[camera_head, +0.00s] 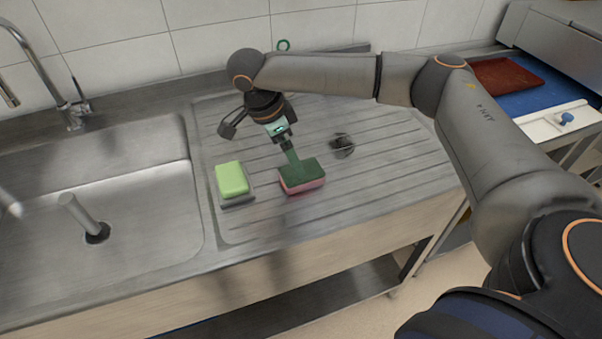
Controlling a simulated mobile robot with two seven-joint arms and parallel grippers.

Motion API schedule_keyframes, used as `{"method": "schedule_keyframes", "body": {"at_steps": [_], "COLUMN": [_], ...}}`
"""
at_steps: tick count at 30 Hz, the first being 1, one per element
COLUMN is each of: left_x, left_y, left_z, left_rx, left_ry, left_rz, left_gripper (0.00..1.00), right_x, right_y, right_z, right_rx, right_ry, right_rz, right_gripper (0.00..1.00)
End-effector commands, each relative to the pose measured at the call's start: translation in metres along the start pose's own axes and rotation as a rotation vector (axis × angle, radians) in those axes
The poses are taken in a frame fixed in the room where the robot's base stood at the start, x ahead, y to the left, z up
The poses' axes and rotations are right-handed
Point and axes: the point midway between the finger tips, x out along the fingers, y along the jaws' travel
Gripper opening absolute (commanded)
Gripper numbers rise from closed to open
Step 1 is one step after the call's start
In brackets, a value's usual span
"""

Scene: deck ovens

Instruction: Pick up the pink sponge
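The pink sponge (303,186) lies on the ribbed steel drainboard, with a dark green top layer and a pink lower layer. My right gripper (294,167) reaches in from the right and points down at the sponge. Its greenish fingers end at the back left part of the sponge's top and overlap it in the picture. I cannot tell whether they touch or straddle it, or how far apart they are. My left gripper is not in view.
A light green block (231,178) sits on a grey holder left of the sponge. A small dark round object (342,145) lies to the right. The sink (100,220) with its faucet (45,75) is at left. The drainboard's front right is clear.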

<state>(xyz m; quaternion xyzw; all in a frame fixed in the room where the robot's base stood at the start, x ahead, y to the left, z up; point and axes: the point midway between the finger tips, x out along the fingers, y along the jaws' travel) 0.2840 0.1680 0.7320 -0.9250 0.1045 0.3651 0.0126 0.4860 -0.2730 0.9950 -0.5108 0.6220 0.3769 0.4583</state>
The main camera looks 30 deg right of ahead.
Motion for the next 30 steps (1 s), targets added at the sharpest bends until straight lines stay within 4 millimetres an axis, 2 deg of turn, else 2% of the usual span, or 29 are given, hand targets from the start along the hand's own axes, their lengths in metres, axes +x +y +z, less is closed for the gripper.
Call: {"method": "schedule_keyframes", "body": {"at_steps": [5, 10, 15, 30], "left_x": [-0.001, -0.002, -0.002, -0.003], "left_y": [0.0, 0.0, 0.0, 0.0], "left_z": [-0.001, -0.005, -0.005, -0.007], "left_rx": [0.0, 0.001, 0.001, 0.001], "left_ry": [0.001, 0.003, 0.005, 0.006], "left_rz": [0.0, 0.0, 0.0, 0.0], "left_gripper": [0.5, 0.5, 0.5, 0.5], "right_x": [0.012, 0.037, 0.057, 0.059], "right_y": [0.0, -0.001, -0.001, -0.001], "right_z": [-0.001, -0.009, -0.007, -0.007], "right_rx": [-0.001, 0.001, -0.002, -0.002], "right_ry": [0.0, 0.003, 0.001, -0.001], "right_rz": [0.0, 0.001, 0.0, -0.001], "right_gripper": [1.0, 1.0, 1.0, 1.0]}}
